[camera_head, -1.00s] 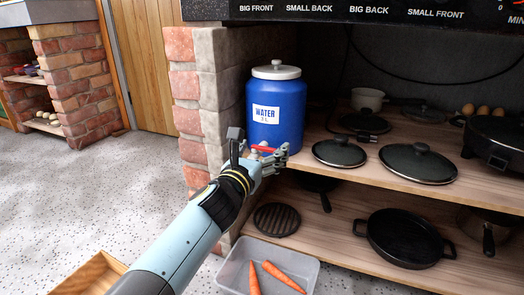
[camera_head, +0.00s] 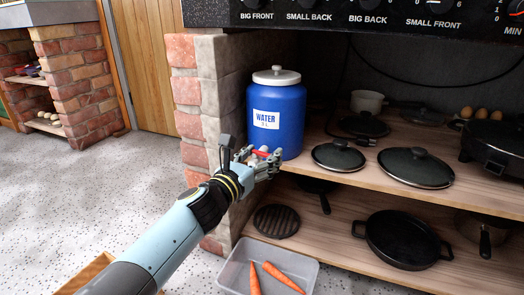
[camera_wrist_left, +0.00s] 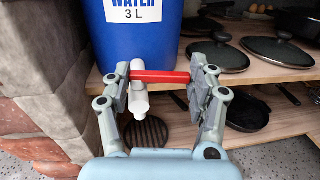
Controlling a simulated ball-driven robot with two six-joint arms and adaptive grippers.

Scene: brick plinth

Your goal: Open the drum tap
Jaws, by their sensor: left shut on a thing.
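The water drum (camera_head: 290,118) is blue with a white lid and a "WATER 3 L" label. It stands upright at the left front of the upper shelf; its lower part also shows in the left wrist view (camera_wrist_left: 150,48). Its tap has a red lever (camera_wrist_left: 163,77) lying level across the picture and a white spout (camera_wrist_left: 139,102) pointing down. My left gripper (camera_head: 257,158) is at the tap, in front of the drum. In the left wrist view its fingers (camera_wrist_left: 160,82) are shut on the red lever, one at each end. The fingers partly hide the tap in the head view.
A stone and brick pillar (camera_head: 205,105) stands close left of the drum. Black lids (camera_head: 338,156) lie to its right on the wooden shelf. Below are a round grate (camera_head: 276,221), a black pan (camera_head: 402,238) and a clear bin (camera_head: 235,272) holding carrots (camera_head: 283,276).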

